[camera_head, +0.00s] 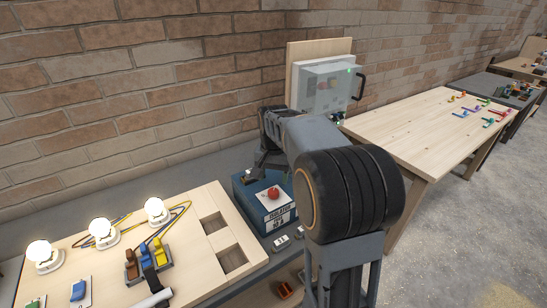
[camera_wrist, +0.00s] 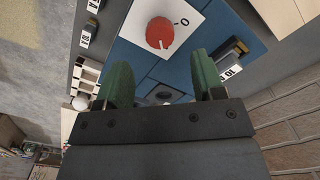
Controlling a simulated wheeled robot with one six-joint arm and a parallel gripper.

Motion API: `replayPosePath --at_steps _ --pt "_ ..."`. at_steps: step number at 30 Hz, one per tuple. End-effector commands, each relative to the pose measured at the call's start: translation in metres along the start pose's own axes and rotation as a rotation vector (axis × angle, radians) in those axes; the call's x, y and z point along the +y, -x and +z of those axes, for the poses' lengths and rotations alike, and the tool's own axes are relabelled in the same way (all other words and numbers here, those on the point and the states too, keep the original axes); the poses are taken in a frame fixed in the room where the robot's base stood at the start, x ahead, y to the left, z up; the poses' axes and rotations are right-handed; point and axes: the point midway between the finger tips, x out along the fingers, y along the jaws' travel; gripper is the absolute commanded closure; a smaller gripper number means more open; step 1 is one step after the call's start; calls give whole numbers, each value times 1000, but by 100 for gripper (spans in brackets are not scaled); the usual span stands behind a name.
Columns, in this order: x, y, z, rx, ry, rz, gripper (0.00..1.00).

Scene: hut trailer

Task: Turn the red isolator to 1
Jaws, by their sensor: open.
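The red isolator knob (camera_head: 273,194) sits on a white plate on top of a blue box (camera_head: 246,203) on the bench. In the wrist view the round red knob (camera_wrist: 160,32) shows ahead of the fingertips, and a black 0 is printed on the plate (camera_wrist: 187,18) to its right. No 1 is readable on the plate, and I cannot tell the knob's exact pointing. My gripper (camera_wrist: 164,72) is open, its two green fingers apart and empty. The knob lies beyond the fingers, not between them. In the head view my arm reaches to the box's back left.
A wooden board (camera_head: 205,270) with lit bulbs, coloured switches and square cut-outs lies left of the box. A grey panel box (camera_head: 325,88) with a handle stands behind. A brick wall (camera_head: 150,75) runs along the back. A wooden table (camera_head: 425,130) with small coloured parts is at right.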

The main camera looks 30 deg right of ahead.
Motion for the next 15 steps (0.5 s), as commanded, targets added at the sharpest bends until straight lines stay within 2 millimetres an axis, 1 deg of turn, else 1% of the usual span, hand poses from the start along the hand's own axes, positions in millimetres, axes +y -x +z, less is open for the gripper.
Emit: replayPosePath --at_steps 1,6,10,15 --pt "0 11 -1 4 0 -2 37" --pt "0 43 -1 3 0 -2 37" --pt "0 60 -1 2 0 -1 37" --pt "0 73 0 1 0 0 37"
